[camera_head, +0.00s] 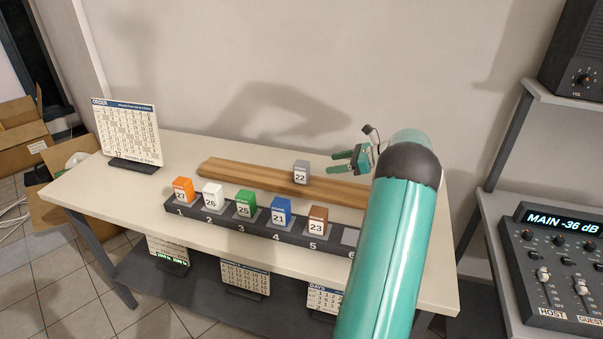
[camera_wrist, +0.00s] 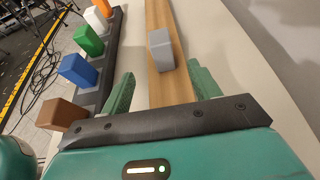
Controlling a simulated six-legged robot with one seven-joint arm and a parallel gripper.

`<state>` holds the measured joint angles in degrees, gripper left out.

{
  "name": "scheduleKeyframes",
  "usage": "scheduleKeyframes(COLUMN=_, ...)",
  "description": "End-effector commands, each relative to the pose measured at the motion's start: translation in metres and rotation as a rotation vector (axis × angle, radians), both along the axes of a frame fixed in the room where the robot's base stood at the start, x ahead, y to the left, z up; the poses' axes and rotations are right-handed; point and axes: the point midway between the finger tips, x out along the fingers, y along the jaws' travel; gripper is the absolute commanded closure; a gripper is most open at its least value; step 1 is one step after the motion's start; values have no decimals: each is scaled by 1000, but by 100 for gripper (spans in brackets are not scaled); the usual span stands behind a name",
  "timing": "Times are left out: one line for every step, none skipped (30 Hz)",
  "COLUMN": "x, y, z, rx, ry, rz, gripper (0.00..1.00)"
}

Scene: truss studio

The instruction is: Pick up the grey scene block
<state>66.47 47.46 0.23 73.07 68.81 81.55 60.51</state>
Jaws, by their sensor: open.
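The grey scene block (camera_head: 301,172), labelled 22, stands upright on a wooden plank (camera_head: 240,175) on the table. My gripper (camera_head: 338,162) is open, to the right of the block and apart from it. In the wrist view the grey block (camera_wrist: 161,50) stands on the plank (camera_wrist: 160,15), beyond the gap between the two green fingers of my gripper (camera_wrist: 162,88). Nothing is between the fingers except the plank below. My arm hides the right end of the plank in the head view.
A dark numbered rack (camera_head: 260,231) in front of the plank holds orange (camera_head: 184,190), white (camera_head: 213,195), green (camera_head: 246,204), blue (camera_head: 281,211) and brown (camera_head: 316,220) blocks in slots 1 to 5. Slot 6 (camera_head: 350,237) looks empty. An order board (camera_head: 127,130) stands at the left.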

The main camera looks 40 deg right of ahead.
Motion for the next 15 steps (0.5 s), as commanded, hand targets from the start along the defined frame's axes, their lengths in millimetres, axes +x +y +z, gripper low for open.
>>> scheduleKeyframes(x=9, y=6, z=-4, rx=1, ry=0, rz=5, gripper=38)
scheduleKeyframes(x=14, y=9, z=-6, rx=1, ry=0, rz=5, gripper=38)
scheduleKeyframes(x=21, y=12, z=-9, rx=1, ry=1, rz=6, gripper=38)
scheduleKeyframes(x=26, y=15, z=-11, rx=0, ry=1, rz=7, gripper=38)
scheduleKeyframes(x=32, y=18, z=-14, rx=0, ry=1, rz=7, gripper=38)
scheduleKeyframes(x=38, y=22, z=-17, rx=0, ry=2, rz=8, gripper=38)
scheduleKeyframes(x=43, y=24, z=-19, rx=0, ry=2, rz=8, gripper=38)
scheduleKeyframes(x=47, y=26, z=-21, rx=0, ry=2, rz=7, gripper=38)
scheduleKeyframes(x=52, y=29, z=-23, rx=-1, ry=2, rz=8, gripper=38)
scheduleKeyframes(x=55, y=30, z=-24, rx=-1, ry=2, rz=8, gripper=38)
scheduleKeyframes(x=57, y=31, z=-25, rx=-1, ry=1, rz=7, gripper=38)
scheduleKeyframes(x=59, y=32, z=-26, rx=-2, ry=1, rz=6, gripper=38)
scheduleKeyframes(x=61, y=33, z=-27, rx=-2, ry=1, rz=6, gripper=38)
scheduleKeyframes(x=62, y=33, z=-27, rx=-3, ry=1, rz=5, gripper=38)
scheduleKeyframes(x=64, y=34, z=-28, rx=-3, ry=1, rz=6, gripper=38)
